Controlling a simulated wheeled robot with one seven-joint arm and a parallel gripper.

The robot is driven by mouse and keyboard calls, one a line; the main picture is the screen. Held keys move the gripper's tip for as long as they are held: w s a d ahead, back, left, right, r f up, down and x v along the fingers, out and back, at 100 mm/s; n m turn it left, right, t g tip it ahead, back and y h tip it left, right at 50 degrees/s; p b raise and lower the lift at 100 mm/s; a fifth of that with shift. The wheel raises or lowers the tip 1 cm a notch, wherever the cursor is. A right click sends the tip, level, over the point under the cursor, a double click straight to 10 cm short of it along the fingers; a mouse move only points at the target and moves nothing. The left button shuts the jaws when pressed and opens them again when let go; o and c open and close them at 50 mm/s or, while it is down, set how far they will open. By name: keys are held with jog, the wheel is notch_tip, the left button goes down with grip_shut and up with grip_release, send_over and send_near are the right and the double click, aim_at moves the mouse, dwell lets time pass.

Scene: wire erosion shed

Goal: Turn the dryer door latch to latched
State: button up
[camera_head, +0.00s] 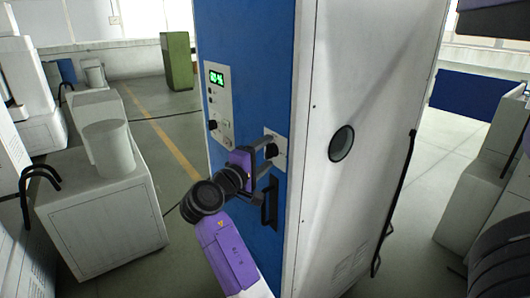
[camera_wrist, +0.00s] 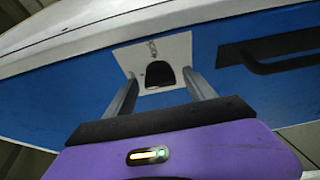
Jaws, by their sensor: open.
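The dryer is a tall cabinet with a blue front (camera_head: 250,60) and a white side. Its latch is a dark knob (camera_head: 272,150) on a small white plate on the blue front. In the wrist view the dark knob (camera_wrist: 159,74) sits on the white plate (camera_wrist: 179,47), below a small mark. My gripper (camera_head: 263,150) is at the plate. In the wrist view my gripper (camera_wrist: 160,80) is open, with one finger on each side of the knob. A gap shows beside the knob; I cannot tell whether either fingertip touches it.
A black bar handle (camera_head: 270,203) is on the blue front below the latch. A control panel (camera_head: 219,105) with a green display is above it. A white machine (camera_head: 105,225) stands at the left. A green cabinet (camera_head: 177,60) stands on open floor behind.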

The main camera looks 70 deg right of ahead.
jog(key=shift+c, duration=0.2)
jog(key=c, duration=1.3)
jog(key=shift+f, duration=0.1)
jog(key=shift+c, duration=0.2)
